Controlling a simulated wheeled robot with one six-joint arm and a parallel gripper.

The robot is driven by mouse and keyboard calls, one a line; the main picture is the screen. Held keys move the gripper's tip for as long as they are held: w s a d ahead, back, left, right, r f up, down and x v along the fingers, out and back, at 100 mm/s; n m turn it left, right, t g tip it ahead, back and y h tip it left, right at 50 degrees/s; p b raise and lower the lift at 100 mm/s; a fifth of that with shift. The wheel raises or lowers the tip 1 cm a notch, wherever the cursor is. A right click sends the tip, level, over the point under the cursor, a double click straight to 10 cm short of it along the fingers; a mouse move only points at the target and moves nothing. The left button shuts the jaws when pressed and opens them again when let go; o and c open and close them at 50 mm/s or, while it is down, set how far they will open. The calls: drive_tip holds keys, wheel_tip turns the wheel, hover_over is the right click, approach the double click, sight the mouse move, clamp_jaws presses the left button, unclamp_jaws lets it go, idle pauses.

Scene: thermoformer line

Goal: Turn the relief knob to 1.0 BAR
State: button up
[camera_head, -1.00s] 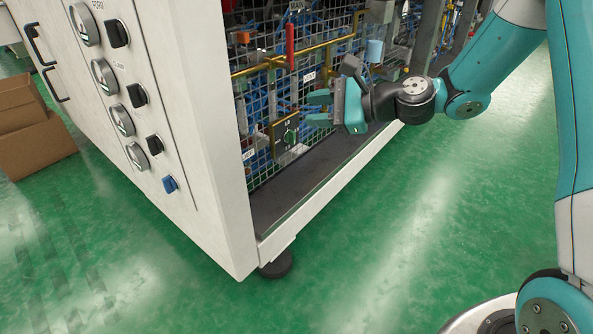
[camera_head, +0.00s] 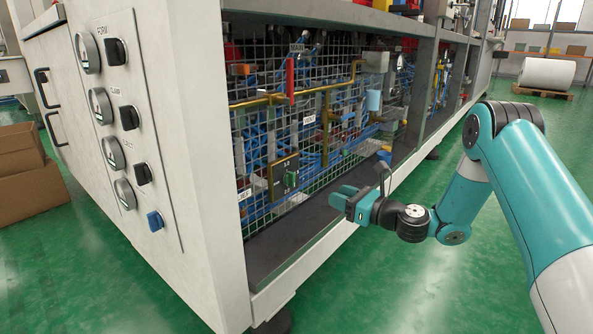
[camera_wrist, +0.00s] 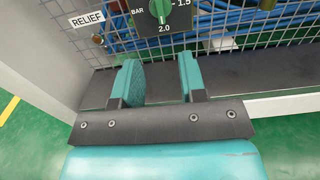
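The relief knob (camera_head: 291,179) is a small green knob on a dark plate (camera_head: 279,189) on the wire mesh inside the machine frame. In the wrist view the knob (camera_wrist: 159,9) is at the top edge and partly cut off. The marks "1.5" and "2.0" and the word BAR show around it; a 1.0 mark is not visible. A light mark low on the knob seems to face 2.0, but it is small. My gripper (camera_head: 342,198) is right of and below the knob, apart from it. Its two green fingers (camera_wrist: 158,82) are open and empty.
A white RELIEF label (camera_wrist: 87,19) is left of the plate. A dark sill (camera_head: 300,228) runs below the mesh. A red handle (camera_head: 290,78) and brass pipes are above. The grey cabinet wall (camera_head: 185,150) stands left. Green floor (camera_head: 365,275) is free in front.

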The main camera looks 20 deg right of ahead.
sight(294, 179)
drive_tip(key=x, duration=0.6)
drive_tip(key=b+x, duration=0.1)
drive_tip(key=x, duration=0.6)
drive_tip(key=shift+w+a+f, duration=0.1)
drive_tip(key=shift+a+f, duration=0.05)
drive_tip(key=shift+f, duration=0.05)
drive_tip(key=shift+w+a+r+b, duration=0.2)
drive_tip(key=shift+w+a+b, duration=0.2)
drive_tip(key=shift+w, duration=0.2)
clamp_jaws()
